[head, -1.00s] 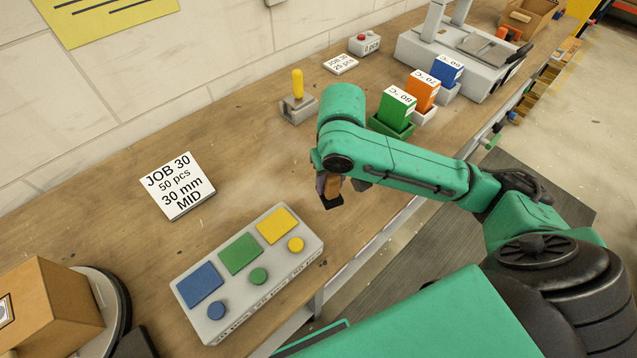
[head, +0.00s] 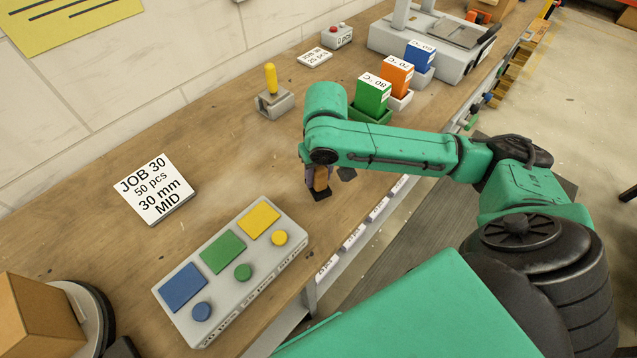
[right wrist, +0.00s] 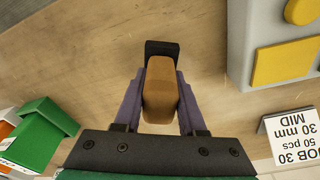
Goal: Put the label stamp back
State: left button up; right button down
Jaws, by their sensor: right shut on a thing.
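The label stamp has a brown wooden handle (right wrist: 161,92) and a black base (right wrist: 161,48). In the head view the stamp (head: 320,181) is small and partly covered by my gripper. My right gripper (head: 318,176) is shut on the stamp's handle, with one purple finger on each side in the right wrist view (right wrist: 160,100). The stamp is over the wooden bench, right of the grey panel's yellow end; I cannot tell whether its base touches the bench. My left gripper is not in view.
The grey button panel (head: 197,318) lies to the left, with the JOB 30 card (head: 154,190) behind it. The green box (head: 373,93), orange box (head: 397,76) and blue box (head: 420,56) stand farther back. A grey holder with a yellow handle (head: 271,78) stands near the wall.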

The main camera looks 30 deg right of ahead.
aim_at(318, 184)
notch_tip(318, 184, down, 3)
jog(key=shift+w+f, duration=0.15)
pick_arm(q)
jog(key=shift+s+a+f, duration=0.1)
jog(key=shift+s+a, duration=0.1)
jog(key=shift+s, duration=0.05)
pick_arm(e)
jog(key=shift+c, duration=2.4)
grip_release()
jog(key=r, duration=0.4)
jog(key=s+r, duration=0.1)
jog(key=r, duration=0.7)
jog(key=shift+s+a, duration=0.1)
jog(key=shift+s, duration=0.2)
